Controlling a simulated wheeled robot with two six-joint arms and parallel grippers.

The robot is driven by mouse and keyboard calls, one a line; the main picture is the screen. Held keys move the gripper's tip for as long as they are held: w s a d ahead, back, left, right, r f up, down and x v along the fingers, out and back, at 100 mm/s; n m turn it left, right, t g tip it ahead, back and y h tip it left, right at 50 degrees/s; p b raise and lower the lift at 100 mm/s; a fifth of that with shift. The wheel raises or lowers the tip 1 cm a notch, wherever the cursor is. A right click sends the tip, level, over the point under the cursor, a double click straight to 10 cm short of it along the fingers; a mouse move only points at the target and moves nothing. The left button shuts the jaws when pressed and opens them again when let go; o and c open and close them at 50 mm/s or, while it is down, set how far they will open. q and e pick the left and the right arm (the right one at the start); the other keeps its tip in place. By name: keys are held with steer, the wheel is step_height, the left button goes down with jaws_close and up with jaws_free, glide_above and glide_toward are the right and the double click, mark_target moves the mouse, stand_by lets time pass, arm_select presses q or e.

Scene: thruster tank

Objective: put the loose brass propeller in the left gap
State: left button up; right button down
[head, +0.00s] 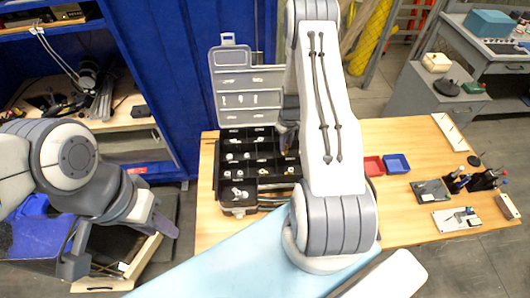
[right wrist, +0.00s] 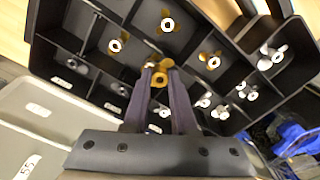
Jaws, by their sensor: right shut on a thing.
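A black compartment box (head: 222,190) stands open on the wooden table in the head view; its dividers also show in the right wrist view (right wrist: 140,15). My right gripper (right wrist: 160,70) is shut on a brass propeller (right wrist: 161,80), held over the box; how far above it I cannot tell. Other brass propellers (right wrist: 115,45) sit in far compartments, and silver ones (right wrist: 270,58) to the right. I cannot tell which is the left gap. My left gripper (head: 165,226) is at the lower left, away from the box; its jaws are unclear.
The box's grey lid (head: 248,100) stands raised behind it. A red bin (head: 373,166) and a blue bin (head: 397,164) lie to the right on the table (head: 400,135). My right arm hides part of the box in the head view.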

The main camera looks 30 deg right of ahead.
steer(key=w+a+f+b, duration=0.1)
steer(key=w, duration=0.1)
steer(key=w+a+f+b, duration=0.1)
steer(key=w+a+f, duration=0.1)
steer(key=w+a+f+b, duration=0.1)
steer(key=w+a, duration=0.1)
steer(key=shift+f, duration=0.4)
steer(key=shift+f+b, duration=1.15)
steer(key=shift+f, duration=0.75)
steer(key=shift+f, duration=0.25)
steer(key=c, duration=1)
jaws_free()
steer(key=shift+r, duration=0.15)
